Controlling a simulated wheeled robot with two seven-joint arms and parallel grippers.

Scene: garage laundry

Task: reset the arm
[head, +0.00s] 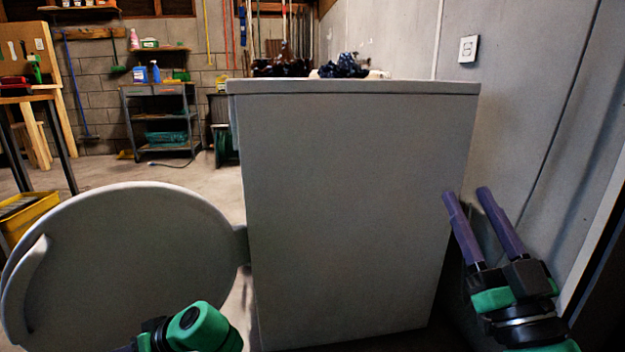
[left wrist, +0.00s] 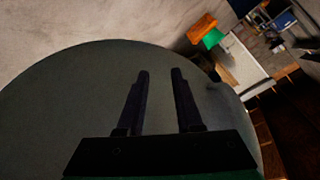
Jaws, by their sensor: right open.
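My right gripper (head: 466,194) is in the lower right of the head view, open and empty. Its two purple fingers point up, apart, between the grey washer cabinet (head: 350,200) and the right wall. Part of my left arm (head: 195,328) shows at the bottom of the head view; its fingers are hidden there. In the left wrist view my left gripper (left wrist: 160,75) has its two dark fingers apart with nothing between them. The round grey door (left wrist: 60,105) lies behind the fingers; contact cannot be told. In the head view this door (head: 130,250) stands swung out left of the cabinet.
Dark cloth items (head: 343,66) lie on the cabinet top. A yellow crate (head: 30,215) and a workbench (head: 25,98) stand at the left. A grey cart (head: 160,120) is at the back. The concrete floor (head: 170,178) between is mostly clear. The right wall (head: 540,90) is close.

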